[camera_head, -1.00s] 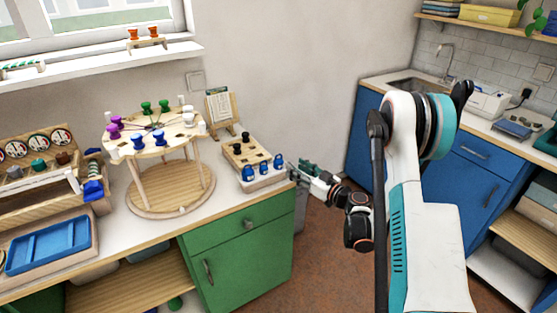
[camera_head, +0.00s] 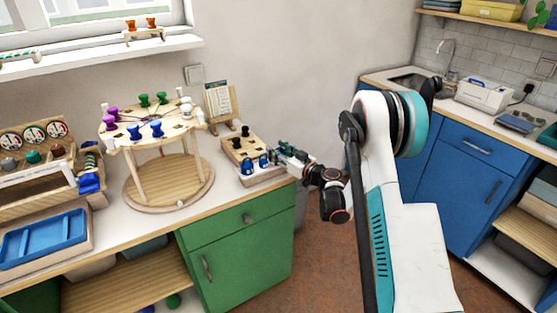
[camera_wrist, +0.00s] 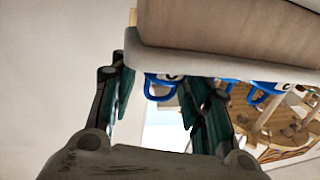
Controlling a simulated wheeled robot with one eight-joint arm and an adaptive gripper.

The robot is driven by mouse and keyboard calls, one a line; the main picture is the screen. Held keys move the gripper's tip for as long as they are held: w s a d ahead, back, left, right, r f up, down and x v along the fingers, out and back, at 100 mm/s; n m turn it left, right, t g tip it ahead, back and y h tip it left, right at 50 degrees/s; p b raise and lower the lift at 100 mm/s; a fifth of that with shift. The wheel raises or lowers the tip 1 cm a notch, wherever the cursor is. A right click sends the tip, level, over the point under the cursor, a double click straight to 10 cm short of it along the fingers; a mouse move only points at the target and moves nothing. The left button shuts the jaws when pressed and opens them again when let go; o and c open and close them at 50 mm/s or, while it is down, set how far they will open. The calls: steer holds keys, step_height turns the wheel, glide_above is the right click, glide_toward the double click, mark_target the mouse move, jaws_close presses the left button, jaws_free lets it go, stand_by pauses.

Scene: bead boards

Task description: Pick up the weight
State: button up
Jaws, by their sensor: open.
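Blue weights (camera_head: 249,166) with looped handles stand in a row along the front of a wooden block rack (camera_head: 231,150) at the counter's right end. Two show clearly in the head view; the place of the third, at the right end, is covered by my gripper. My gripper (camera_head: 283,151) is at that right end of the rack. In the wrist view, my open fingers (camera_wrist: 158,96) stand either side of a blue weight's handle (camera_wrist: 160,90), apart from it. Another blue weight (camera_wrist: 264,91) is right of the fingers. The rack's edge hides much of the weights.
A round wooden stand (camera_head: 168,193) with coloured spools is left of the rack. A card on a wooden easel (camera_head: 220,104) stands behind it. A blue tray (camera_head: 43,240) lies at far left.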

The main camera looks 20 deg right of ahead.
jaws_close()
steer(key=shift+r, duration=0.2)
step_height(320, 180, up, 20)
steer(key=p, duration=0.7)
